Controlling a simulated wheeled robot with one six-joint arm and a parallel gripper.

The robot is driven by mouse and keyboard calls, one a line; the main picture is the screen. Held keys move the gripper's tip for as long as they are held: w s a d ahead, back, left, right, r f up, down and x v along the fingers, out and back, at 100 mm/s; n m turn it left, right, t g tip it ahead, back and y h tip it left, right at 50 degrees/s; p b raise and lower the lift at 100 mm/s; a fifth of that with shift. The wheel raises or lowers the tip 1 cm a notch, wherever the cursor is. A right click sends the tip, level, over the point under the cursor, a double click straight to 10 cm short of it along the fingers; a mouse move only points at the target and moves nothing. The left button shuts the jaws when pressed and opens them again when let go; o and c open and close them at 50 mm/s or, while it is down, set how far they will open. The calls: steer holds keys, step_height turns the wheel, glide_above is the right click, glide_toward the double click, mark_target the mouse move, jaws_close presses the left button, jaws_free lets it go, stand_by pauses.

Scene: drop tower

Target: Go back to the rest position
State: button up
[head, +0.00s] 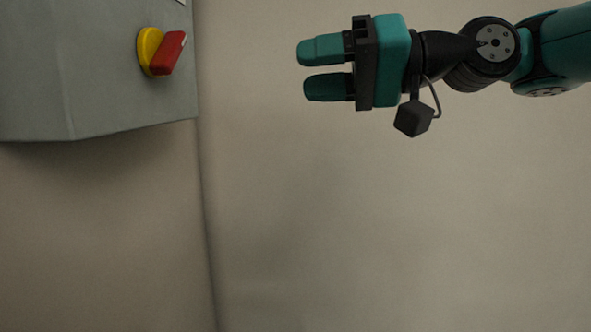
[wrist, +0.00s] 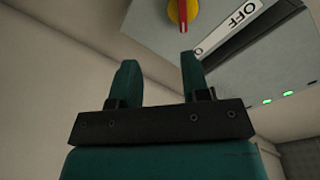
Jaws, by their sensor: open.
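My gripper (head: 312,68) is at the upper middle of the head view, with its two teal fingers pointing left. The fingers are apart and nothing is between them. In the wrist view the fingers (wrist: 158,75) point up and are also empty. A red switch handle (head: 168,53) on a yellow round base (head: 147,45) is on a grey box at the upper left. The gripper is to the right of the handle, clearly apart from it. In the wrist view the handle (wrist: 183,15) and yellow base (wrist: 174,10) are cut off at the top edge.
The grey box (head: 90,95) juts out at the upper left. In the wrist view it bears a white "OFF" label (wrist: 228,20) and green lights (wrist: 275,99). The pale wall (head: 300,230) below the gripper is bare, with free room around it.

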steer(key=s+d+f+h, duration=0.1)
steer(key=s+f+h, duration=0.25)
steer(key=f, duration=0.55)
steer(key=s+d+f+h, duration=0.2)
steer(key=s+f+h, duration=0.15)
steer(key=f, duration=0.45)
steer(key=s+d+f+g+h, duration=0.1)
steer(key=s+d+f+h, duration=0.1)
steer(key=s+d+f, duration=0.2)
steer(key=s+d+f+g+h+b, duration=0.1)
steer(key=s+d+f+h, duration=0.2)
steer(key=s+f, duration=0.3)
step_height(320, 180, down, 3)
steer(key=shift+s+d+r+g, duration=0.15)
steer(key=shift+d+g, duration=0.15)
steer(key=shift+d, duration=0.3)
